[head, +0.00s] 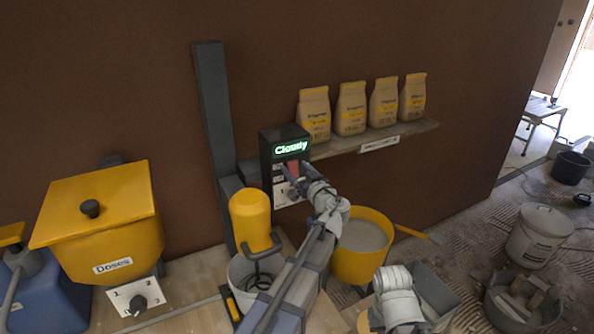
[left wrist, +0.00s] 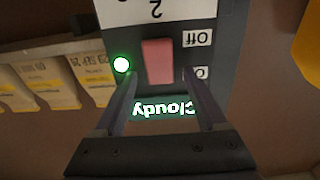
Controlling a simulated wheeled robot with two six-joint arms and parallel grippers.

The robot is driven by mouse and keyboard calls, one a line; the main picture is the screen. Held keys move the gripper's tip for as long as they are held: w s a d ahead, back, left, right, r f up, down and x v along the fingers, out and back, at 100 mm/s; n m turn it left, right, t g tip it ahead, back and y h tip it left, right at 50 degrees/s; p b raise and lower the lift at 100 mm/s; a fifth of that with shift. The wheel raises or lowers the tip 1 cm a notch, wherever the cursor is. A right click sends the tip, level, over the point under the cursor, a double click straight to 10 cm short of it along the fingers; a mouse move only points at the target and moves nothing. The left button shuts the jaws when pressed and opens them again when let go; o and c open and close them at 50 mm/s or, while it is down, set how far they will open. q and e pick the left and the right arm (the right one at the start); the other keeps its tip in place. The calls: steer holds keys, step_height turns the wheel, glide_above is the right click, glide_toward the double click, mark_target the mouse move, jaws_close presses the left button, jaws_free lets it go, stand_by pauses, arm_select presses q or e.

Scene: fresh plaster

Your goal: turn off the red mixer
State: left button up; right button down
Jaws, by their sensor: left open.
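A yellow mixer (head: 251,220) with a grey whisk hangs above a pale bucket (head: 252,272); I see no red mixer body. A dark control box (head: 285,143) with a lit green "Cloudy" display is to its right. The box carries a red switch (left wrist: 158,62), which also shows in the head view (head: 294,170). An "Off" label (left wrist: 197,38) and a partly hidden label are beside it. A green lamp (left wrist: 121,65) is lit. My left gripper (left wrist: 158,76) is open, its fingertips on either side of the switch; contact is unclear. My right gripper does not show.
A shelf (head: 385,138) with several bags (head: 350,108) is right of the box. A yellow bucket (head: 362,262) stands below it. A yellow "Doses" hopper (head: 100,212) with a dial (head: 137,304) is at left. Floor at right holds buckets.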

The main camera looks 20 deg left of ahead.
arm_select(q)
jaws_close()
steer(key=f+t+y+b, duration=0.1)
steer(key=y+b, duration=0.1)
steer(key=b, duration=0.4)
steer(key=shift+s+f+t+b, duration=0.1)
steer(key=shift+f+t+b, duration=0.2)
steer(key=shift+t+b, duration=0.1)
steer(key=shift+d+t+y+b, duration=0.1)
steer(key=shift+t+y+b, duration=0.2)
steer(key=shift+b, duration=0.35)
steer(key=shift+r, duration=0.2)
jaws_free()
